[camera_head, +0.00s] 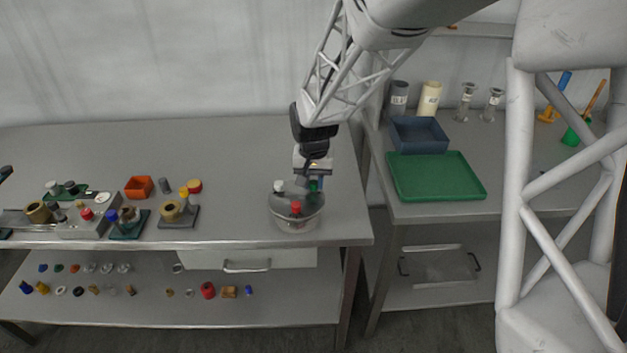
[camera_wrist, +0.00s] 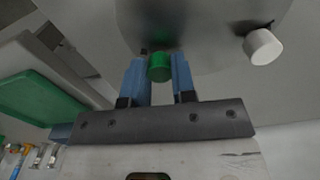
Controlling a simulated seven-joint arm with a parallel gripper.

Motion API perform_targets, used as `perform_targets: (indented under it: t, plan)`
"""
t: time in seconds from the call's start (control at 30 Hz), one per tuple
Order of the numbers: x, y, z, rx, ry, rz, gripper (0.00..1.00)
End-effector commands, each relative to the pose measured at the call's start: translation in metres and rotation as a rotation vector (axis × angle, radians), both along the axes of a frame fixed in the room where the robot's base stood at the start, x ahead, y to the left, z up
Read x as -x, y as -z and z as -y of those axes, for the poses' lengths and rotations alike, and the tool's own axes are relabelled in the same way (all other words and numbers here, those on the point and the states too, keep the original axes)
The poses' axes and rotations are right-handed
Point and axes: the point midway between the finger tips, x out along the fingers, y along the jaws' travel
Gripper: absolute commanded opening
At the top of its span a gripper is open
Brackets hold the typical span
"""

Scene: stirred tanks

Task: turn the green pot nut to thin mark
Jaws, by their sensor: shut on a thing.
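The green pot nut (camera_head: 314,186) sits on the rim of a round metal tank (camera_head: 297,222) at the right end of the left table. My gripper (camera_head: 315,184) reaches down over it from above. In the wrist view my gripper's blue fingers (camera_wrist: 160,72) stand on both sides of the green nut (camera_wrist: 160,68) and are shut on it. The tank's grey top (camera_wrist: 200,30) fills the upper part of that view. The mark cannot be made out in either view.
The tank also bears a white knob (camera_head: 278,186) and a red knob (camera_head: 295,207), close to my gripper. The white knob (camera_wrist: 263,46) shows right of my fingers in the wrist view. A green tray (camera_head: 436,176) and blue bin (camera_head: 418,135) are on the right table.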

Motion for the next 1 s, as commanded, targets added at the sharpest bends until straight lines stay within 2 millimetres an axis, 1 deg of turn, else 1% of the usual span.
perform_targets:
  t: [0.1, 0.3, 0.77, 0.8, 0.97, 1.0]
  plan:
    - [-0.0004, -0.0012, -0.0001, -0.001, 0.067, 0.002, 0.01]
    - [-0.0004, -0.0013, 0.0000, -0.001, 0.138, 0.002, 0.01]
    - [-0.0005, -0.0015, 0.0000, -0.001, 0.160, 0.002, 0.01]
    - [-0.0006, -0.0015, 0.0000, -0.001, 0.160, 0.002, 0.26]
    - [-0.0004, -0.0011, -0.0001, -0.001, 0.160, 0.002, 0.50]
    - [-0.0004, -0.0010, 0.0000, -0.001, 0.160, 0.002, 0.50]
